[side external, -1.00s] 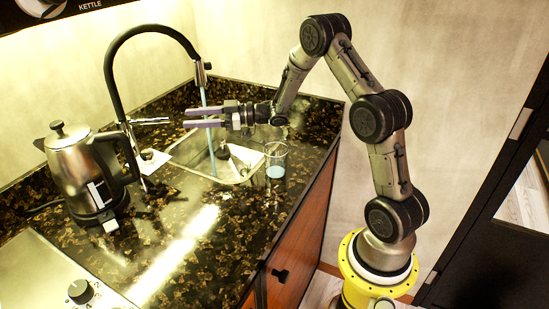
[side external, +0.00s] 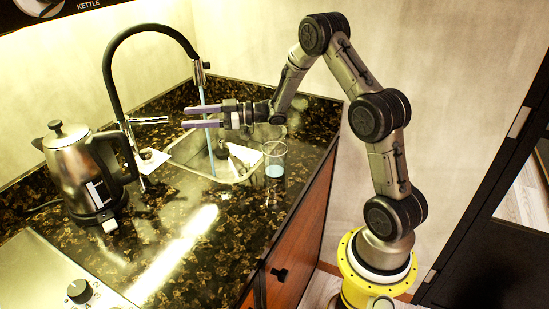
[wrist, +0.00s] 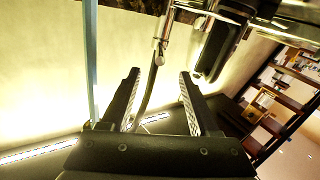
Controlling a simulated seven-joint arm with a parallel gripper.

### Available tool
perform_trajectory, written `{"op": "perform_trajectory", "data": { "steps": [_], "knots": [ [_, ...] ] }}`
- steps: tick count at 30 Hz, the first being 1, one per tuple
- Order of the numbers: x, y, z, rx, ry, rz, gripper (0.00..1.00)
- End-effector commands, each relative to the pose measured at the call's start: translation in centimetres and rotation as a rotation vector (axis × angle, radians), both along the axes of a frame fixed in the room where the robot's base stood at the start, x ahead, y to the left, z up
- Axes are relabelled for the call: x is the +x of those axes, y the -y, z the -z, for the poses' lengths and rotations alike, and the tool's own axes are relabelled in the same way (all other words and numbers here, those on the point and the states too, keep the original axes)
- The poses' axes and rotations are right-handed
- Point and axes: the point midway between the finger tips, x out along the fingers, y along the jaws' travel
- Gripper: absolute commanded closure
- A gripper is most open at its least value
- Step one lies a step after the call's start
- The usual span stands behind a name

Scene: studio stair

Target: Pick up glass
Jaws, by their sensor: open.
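A clear glass (side external: 275,159) with pale blue liquid in its lower part stands upright on the dark countertop, at the right rim of the sink. My gripper (side external: 186,117) is above the sink, higher than the glass and to its left, with its fingers pointing left. The fingers are apart with nothing between them. In the wrist view my gripper (wrist: 160,75) also shows two spread fingers. The glass is not seen in the wrist view.
A black tap (side external: 113,75) arches over the sink (side external: 185,150), and a blue water stream (side external: 205,95) falls close to my fingers. A steel kettle (side external: 78,170) stands at the left. The counter (side external: 235,225) in front of the glass is clear.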

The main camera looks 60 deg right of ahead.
Motion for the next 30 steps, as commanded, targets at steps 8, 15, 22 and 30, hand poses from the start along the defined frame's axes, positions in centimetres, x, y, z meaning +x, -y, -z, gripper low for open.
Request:
{"op": "perform_trajectory", "data": {
  "steps": [8, 15, 22, 30],
  "knots": [
    [0.0, 0.0, 0.0, 0.000, 0.000, 0.000, 0.00],
    [0.3, -0.3, 0.2, -0.023, -0.017, 0.009, 0.00],
    [1.7, -1.8, 2.6, -0.237, -0.177, 0.100, 0.00],
    [0.3, -2.1, 5.4, -0.570, -0.438, 0.245, 0.00]
  ]
}}
